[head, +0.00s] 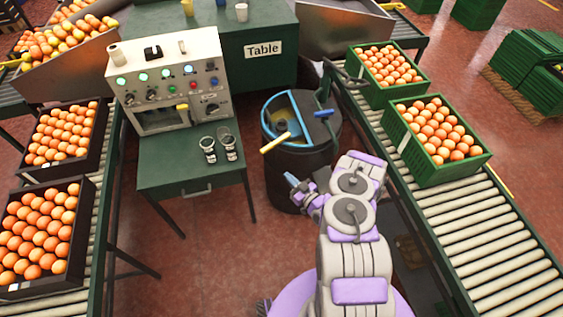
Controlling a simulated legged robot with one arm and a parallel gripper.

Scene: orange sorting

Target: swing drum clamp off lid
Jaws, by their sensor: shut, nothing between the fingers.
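A dark drum (290,183) stands in the middle, between the green table and the right conveyor. Its top shows a blue rim and a partly open lid (319,107). A blue handle (324,113) lies on the right of the lid. A yellow-ended bar (275,143) sticks out over the drum's front left edge; I cannot tell whether it is the clamp. My gripper (291,180) is at the drum's front side, below the rim and the yellow bar. It is small in view and looks shut and empty, apart from the bar.
A green table (190,165) with a control panel (168,85) stands left of the drum. Green crates of oranges (437,177) sit on the right roller conveyor (480,235). Dark crates of oranges (75,255) sit on the left conveyor. Red floor (215,265) is clear before the drum.

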